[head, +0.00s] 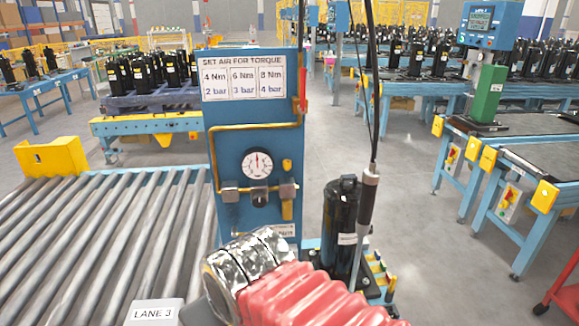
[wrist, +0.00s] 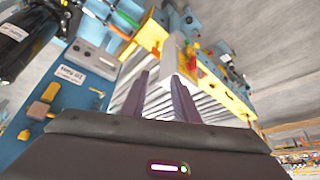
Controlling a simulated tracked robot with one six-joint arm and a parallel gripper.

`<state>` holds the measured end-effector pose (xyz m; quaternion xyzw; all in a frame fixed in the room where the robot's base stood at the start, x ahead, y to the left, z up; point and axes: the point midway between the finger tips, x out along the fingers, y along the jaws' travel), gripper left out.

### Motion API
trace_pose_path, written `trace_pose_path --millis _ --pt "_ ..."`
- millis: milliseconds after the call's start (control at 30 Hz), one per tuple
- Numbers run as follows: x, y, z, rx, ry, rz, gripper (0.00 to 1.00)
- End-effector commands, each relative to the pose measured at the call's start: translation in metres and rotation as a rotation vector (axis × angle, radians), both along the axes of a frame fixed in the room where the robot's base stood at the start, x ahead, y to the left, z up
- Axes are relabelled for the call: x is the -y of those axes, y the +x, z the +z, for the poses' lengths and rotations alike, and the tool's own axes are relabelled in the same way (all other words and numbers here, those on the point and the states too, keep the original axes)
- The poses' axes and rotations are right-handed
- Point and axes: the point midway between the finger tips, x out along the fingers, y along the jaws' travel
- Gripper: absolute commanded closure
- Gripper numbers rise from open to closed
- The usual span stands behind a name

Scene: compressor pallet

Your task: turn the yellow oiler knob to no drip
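A blue panel (head: 260,130) stands at the end of the roller conveyor, with a gauge (head: 257,164) and a row of grey fittings below it. A small yellow part (head: 287,210) hangs under the right fitting; I cannot tell whether it is the oiler knob, and no drip setting is readable. My gripper (wrist: 160,75) shows in the wrist view with its two dark fingers apart and nothing visible between them. Small yellow parts (wrist: 40,108) on a blue surface lie left of the fingers, clear of them. In the head view my red-sleeved arm hides the panel's lower part.
The roller conveyor (head: 90,240) fills the left, with a yellow end block (head: 51,157). A black cylinder (head: 341,220) and a hanging tool (head: 366,210) stand right of the panel. Blue workbenches (head: 530,170) line the right. Grey floor between is open.

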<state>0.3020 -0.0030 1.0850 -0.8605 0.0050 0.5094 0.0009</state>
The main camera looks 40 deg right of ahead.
Motion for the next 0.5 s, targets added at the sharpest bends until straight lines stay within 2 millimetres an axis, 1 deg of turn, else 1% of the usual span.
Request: trace_pose_path --millis 67,167,267,400,500 --pt "0.007 0.007 0.0 0.019 -0.007 -0.022 0.73" --pt "0.02 0.024 0.0 0.065 -0.029 -0.067 0.73" --pt "0.046 0.047 0.003 0.136 -0.059 -0.128 0.73" --pt "0.091 0.078 0.009 0.254 -0.11 -0.215 0.73" --pt "0.124 0.096 0.014 0.338 -0.147 -0.265 0.73"
